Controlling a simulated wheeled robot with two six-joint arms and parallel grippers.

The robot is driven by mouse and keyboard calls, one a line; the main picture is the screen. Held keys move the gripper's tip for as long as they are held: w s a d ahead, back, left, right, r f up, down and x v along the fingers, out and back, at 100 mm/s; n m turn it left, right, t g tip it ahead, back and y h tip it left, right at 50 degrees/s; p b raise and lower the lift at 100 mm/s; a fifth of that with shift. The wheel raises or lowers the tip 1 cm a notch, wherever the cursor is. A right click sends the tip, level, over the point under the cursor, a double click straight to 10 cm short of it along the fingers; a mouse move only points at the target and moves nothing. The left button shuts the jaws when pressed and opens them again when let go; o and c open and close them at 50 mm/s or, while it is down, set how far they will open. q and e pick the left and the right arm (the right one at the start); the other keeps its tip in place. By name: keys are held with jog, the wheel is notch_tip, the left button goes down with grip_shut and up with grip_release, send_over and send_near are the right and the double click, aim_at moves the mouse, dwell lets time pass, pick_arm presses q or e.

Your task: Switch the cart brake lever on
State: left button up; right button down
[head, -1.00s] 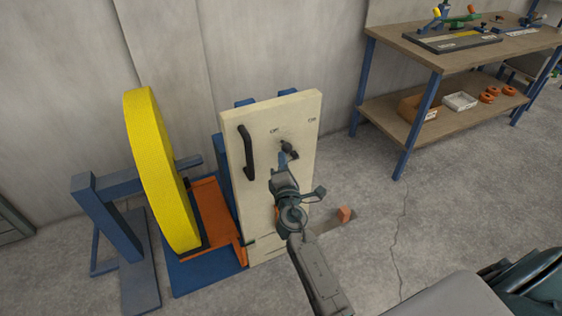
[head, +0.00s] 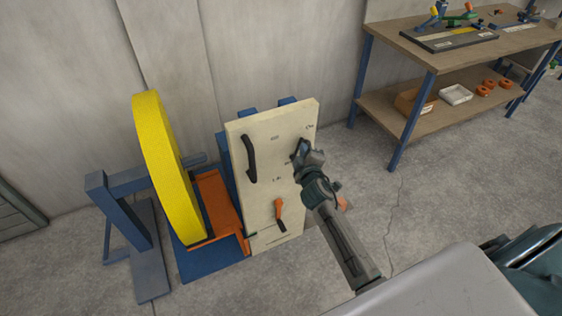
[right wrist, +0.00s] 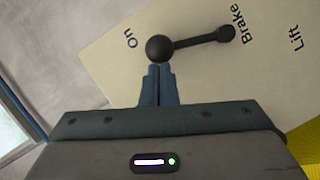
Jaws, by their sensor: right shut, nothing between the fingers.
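The cream cart panel (head: 262,190) stands upright and carries a black handle (head: 249,158) at its upper left. The brake lever (right wrist: 200,42) is black with a round knob. In the right wrist view its knob end points toward the printed word On, with Brake and Lift printed farther right. My right gripper (head: 300,152) is at the panel's upper right and hides most of the lever in the head view. In the right wrist view the gripper (right wrist: 159,70) is shut and empty, its tips right at the knob; whether they touch it I cannot tell. My left gripper is out of view.
An orange lever (head: 279,210) sits lower on the panel. A large yellow roll (head: 163,165) stands left of the panel on a blue and orange stand. A workbench (head: 428,62) with tools stands at the back right. The floor between is mostly clear.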

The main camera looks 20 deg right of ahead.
jog(key=shift+d+m+g+y+p, duration=0.3)
jog(key=shift+d+m+y+p, duration=0.15)
jog(key=shift+d+m, duration=0.5)
jog(key=shift+d+f, duration=0.25)
jog(key=shift+d, duration=0.4)
